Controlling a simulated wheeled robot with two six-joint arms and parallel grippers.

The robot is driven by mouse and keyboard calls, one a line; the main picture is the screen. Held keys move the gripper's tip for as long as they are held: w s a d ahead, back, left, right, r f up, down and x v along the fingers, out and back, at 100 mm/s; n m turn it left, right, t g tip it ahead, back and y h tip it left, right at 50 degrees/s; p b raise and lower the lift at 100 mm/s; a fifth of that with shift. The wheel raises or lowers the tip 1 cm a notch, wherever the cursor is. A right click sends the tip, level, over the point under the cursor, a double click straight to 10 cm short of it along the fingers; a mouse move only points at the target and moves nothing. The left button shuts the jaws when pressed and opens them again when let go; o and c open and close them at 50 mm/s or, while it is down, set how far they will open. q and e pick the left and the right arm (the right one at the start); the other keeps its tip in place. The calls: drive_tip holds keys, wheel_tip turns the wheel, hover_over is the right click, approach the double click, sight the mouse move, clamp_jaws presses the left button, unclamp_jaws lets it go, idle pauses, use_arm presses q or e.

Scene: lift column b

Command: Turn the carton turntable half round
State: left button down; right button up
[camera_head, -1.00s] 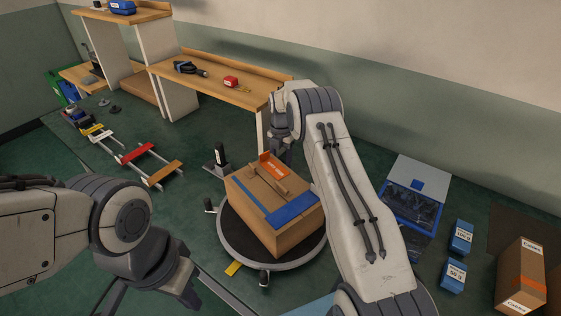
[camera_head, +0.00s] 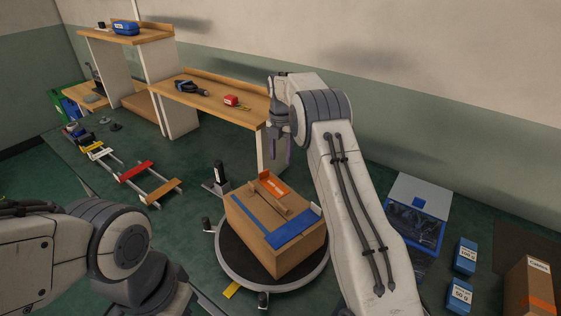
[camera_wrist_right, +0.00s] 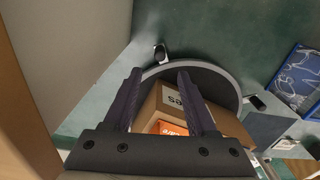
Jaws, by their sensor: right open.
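The turntable (camera_head: 227,274) is a round dark disc with a pale rim on the floor. It carries a brown carton (camera_head: 300,258) with blue strips and an orange label on top; both also show in the right wrist view, the carton (camera_wrist_right: 222,118) on the turntable (camera_wrist_right: 225,78). My right gripper (camera_head: 278,148) is open and empty, beyond the carton and apart from it in the head view. In the right wrist view its two fingers (camera_wrist_right: 159,76) overlap the carton's image. My left gripper is at the bottom left of the head view, mostly cut off by the frame edge.
A wooden bench (camera_head: 215,104) stands behind, near my right gripper. A black upright device (camera_head: 218,177) is beside the turntable. A blue-framed bin (camera_head: 416,218) and blue boxes (camera_head: 465,257) are at right. A slatted rail frame (camera_head: 135,170) lies at left.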

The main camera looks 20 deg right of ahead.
drive_tip(key=shift+f, duration=0.1)
drive_tip(key=c, duration=0.6)
drive_tip(key=shift+s+d+f+m+y, duration=0.1)
drive_tip(key=shift+s+f+m+y, duration=0.2)
drive_tip(key=shift+m, duration=0.4)
clamp_jaws()
drive_tip(key=s+d+f+m+t+y+b, duration=0.1)
drive_tip(key=s+d+f+m+t+b, duration=0.2)
drive_tip(key=m, duration=1.1)
drive_tip(key=s+d+f+m+t+y+b, duration=0.15)
drive_tip(key=s+d+m+t, duration=0.35)
drive_tip(key=m, duration=1)
drive_tip(key=shift+g, duration=0.6)
drive_tip(key=x, duration=0.5)
drive_tip(key=p+x, duration=0.1)
drive_tip(key=x, duration=0.2)
drive_tip(key=shift+s+d+f, duration=0.1)
drive_tip(key=shift+d+f, duration=0.15)
drive_tip(key=shift+f, duration=0.2)
drive_tip(key=a, duration=0.1)
drive_tip(key=w+a+p, duration=0.1)
drive_tip(key=a, duration=0.1)
drive_tip(key=shift+w+f, duration=0.1)
drive_tip(key=shift+w, duration=0.25)
drive_tip(key=shift+w+a+f, duration=0.1)
drive_tip(key=shift+w+a, duration=0.15)
drive_tip(key=shift+a, duration=0.1)
